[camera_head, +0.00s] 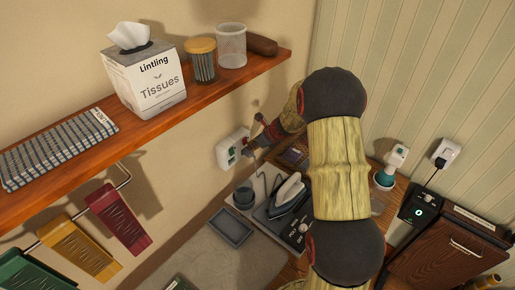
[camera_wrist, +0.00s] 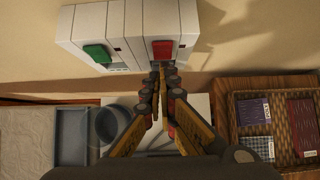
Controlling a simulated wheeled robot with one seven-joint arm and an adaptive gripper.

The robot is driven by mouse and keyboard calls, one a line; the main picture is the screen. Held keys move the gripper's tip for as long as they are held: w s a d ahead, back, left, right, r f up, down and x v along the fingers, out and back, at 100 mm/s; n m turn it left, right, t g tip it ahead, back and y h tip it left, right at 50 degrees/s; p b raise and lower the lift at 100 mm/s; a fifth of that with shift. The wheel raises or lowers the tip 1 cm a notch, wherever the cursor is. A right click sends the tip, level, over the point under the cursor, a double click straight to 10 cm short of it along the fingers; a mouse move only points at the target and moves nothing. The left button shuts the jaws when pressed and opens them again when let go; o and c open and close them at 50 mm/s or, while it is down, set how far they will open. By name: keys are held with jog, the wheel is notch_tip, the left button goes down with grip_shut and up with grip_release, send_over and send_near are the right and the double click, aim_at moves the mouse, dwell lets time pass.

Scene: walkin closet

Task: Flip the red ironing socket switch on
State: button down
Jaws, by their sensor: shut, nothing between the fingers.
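A white double socket (camera_head: 229,150) is mounted on the beige wall below the shelf. In the wrist view the socket (camera_wrist: 132,18) shows a green switch (camera_wrist: 96,53) on the left and a red switch (camera_wrist: 162,49) on the right. My gripper (camera_wrist: 160,67) is shut and empty. Its fingertips appear right at the lower edge of the red switch; I cannot tell whether they touch it. In the head view my gripper (camera_head: 246,149) reaches the socket's right side and hides part of it. The red switch's tilt is hard to judge.
A wooden shelf (camera_head: 70,170) with a tissue box (camera_head: 148,85) and jars hangs above left. Below the socket are an iron (camera_head: 287,196), a grey cup (camera_head: 244,196) and a grey tray (camera_head: 231,228). A woven basket (camera_wrist: 282,125) stands right in the wrist view.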

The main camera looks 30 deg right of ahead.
jog(key=shift+w, duration=0.2)
jog(key=shift+w+a+f, duration=0.15)
jog(key=shift+w+f, duration=0.1)
jog(key=shift+r, duration=0.15)
jog(key=shift+r+p, duration=0.7)
jog(key=shift+r, duration=0.1)
jog(key=shift+f, duration=0.1)
